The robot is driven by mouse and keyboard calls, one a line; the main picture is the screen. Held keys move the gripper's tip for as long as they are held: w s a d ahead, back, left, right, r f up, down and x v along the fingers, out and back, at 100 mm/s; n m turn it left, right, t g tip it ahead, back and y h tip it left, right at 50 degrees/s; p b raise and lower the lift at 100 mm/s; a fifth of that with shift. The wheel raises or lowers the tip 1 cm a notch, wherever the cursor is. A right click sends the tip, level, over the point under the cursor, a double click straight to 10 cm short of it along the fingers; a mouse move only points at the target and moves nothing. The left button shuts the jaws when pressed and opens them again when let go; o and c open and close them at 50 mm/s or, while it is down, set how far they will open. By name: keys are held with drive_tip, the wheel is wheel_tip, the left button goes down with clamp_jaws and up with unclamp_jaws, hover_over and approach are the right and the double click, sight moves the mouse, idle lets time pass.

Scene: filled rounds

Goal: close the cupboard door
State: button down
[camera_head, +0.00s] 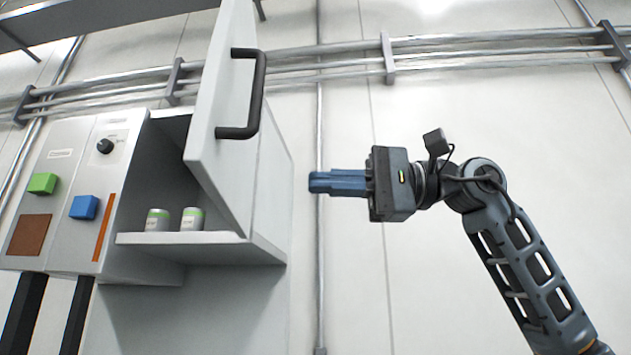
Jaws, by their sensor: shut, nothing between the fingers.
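The cupboard (272,200) is a light grey box left of centre. Its door (215,150) is white, hinged at the cupboard's right side, and stands open, swung outward. A black bar handle (258,95) is on the door's outer face, toward its upper part. My gripper (312,183) has blue fingers, shut and empty. It points left and shows to the right of the cupboard and door, apart from the handle in the picture. The depth between gripper and door is hard to tell.
Two small cans, a left can (157,220) and a right can (192,219), stand on the cupboard's shelf. A panel with a green block (42,183), a blue block (84,207) and a black knob (105,146) adjoins at left. Pipes (330,62) run along the wall.

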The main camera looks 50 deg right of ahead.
sight(220, 180)
drive_tip(key=p+x, duration=0.3)
drive_tip(key=x, duration=0.8)
drive_tip(key=shift+r, duration=0.1)
drive_tip(key=shift+w+a, duration=0.2)
